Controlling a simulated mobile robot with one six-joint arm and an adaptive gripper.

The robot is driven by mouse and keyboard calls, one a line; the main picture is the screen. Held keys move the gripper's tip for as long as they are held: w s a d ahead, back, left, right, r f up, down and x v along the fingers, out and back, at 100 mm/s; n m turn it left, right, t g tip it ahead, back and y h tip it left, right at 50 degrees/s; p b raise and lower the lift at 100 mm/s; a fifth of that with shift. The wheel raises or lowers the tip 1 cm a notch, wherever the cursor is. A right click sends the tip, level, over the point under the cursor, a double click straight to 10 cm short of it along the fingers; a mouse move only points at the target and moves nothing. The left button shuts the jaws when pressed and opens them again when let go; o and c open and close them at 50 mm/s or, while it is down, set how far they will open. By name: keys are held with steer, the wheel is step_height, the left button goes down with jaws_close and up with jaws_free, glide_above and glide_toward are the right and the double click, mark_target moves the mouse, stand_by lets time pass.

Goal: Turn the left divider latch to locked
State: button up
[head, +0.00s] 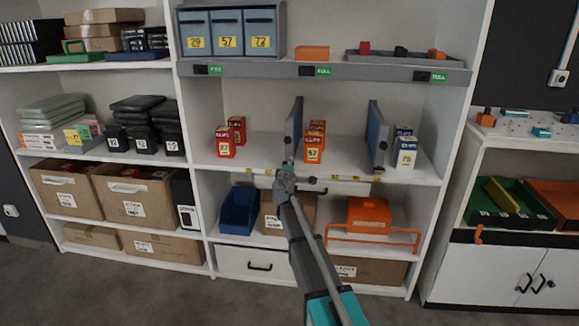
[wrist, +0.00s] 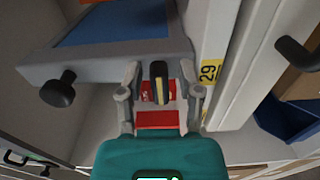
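The left divider (head: 293,128) stands upright on the middle shelf in the head view. In the wrist view its grey frame and blue panel (wrist: 110,24) fill the upper left. Its latch (wrist: 159,82), a dark lever with a yellow stripe, has red markings (wrist: 157,119) beside it. My gripper (wrist: 159,72) is open, with one finger on each side of the lever and visible gaps between. In the head view my gripper (head: 287,172) is at the shelf's front edge, below the left divider. My arm hides part of that edge, and the latch is too small to read there.
A black knob (wrist: 58,88) sticks out left of my gripper. The shelf's front edge (wrist: 240,70) carries a yellow 29 label. Red boxes (head: 226,142) and orange boxes (head: 314,148) stand on either side of the left divider. The right divider (head: 376,135) is farther right.

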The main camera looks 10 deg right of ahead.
steer(key=shift+s, duration=0.1)
stand_by(0.3)
steer(key=v, duration=1.2)
stand_by(0.3)
